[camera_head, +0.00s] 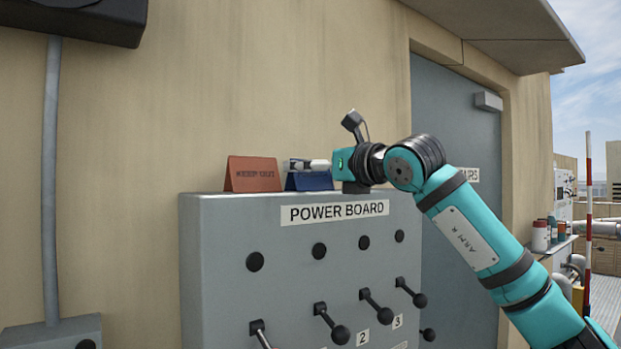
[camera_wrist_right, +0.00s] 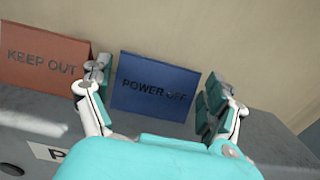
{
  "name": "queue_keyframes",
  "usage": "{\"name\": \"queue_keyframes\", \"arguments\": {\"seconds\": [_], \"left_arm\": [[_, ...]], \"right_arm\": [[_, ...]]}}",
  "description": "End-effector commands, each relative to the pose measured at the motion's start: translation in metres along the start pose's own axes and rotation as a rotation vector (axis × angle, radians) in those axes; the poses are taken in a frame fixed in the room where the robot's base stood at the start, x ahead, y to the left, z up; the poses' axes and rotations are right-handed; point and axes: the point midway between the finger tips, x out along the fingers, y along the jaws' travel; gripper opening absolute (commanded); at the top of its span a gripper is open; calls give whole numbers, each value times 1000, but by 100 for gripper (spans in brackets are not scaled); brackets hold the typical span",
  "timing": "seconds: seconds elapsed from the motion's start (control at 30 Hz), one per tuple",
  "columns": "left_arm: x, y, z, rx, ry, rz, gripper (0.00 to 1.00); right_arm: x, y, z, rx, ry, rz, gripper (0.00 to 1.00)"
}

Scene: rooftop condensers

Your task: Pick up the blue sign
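The blue sign (camera_wrist_right: 154,87), lettered "POWER OFF", stands on top of the grey power board, against the tan wall. In the head view its lower part (camera_head: 310,182) shows below my right gripper (camera_head: 308,165), which covers the rest. In the right wrist view my right gripper (camera_wrist_right: 158,95) is open, with one finger to each side of the sign. The left finger is close to the sign's left edge; a gap shows between the right finger and the sign's right edge. My left gripper is not in view.
A red "KEEP OUT" sign (camera_head: 252,174) stands just left of the blue sign; in the right wrist view it (camera_wrist_right: 40,60) lies close to the left finger. The power board (camera_head: 225,260) carries several levers on its front. A grey door (camera_head: 455,120) is behind my right arm.

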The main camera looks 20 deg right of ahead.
Motion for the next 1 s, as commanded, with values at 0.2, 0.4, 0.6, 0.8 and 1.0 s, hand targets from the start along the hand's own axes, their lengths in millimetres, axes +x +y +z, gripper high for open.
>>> {"name": "queue_keyframes", "arguments": {"seconds": [0.2,0.4,0.6,0.8,1.0], "left_arm": [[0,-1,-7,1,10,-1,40],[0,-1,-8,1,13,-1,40],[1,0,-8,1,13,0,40],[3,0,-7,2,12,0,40],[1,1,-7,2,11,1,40]], "right_arm": [[0,0,0,0,0,0,58],[0,0,0,0,0,0,55],[0,0,9,1,-2,0,55],[-1,1,41,2,-4,1,55],[-1,1,80,3,-2,1,55]]}}
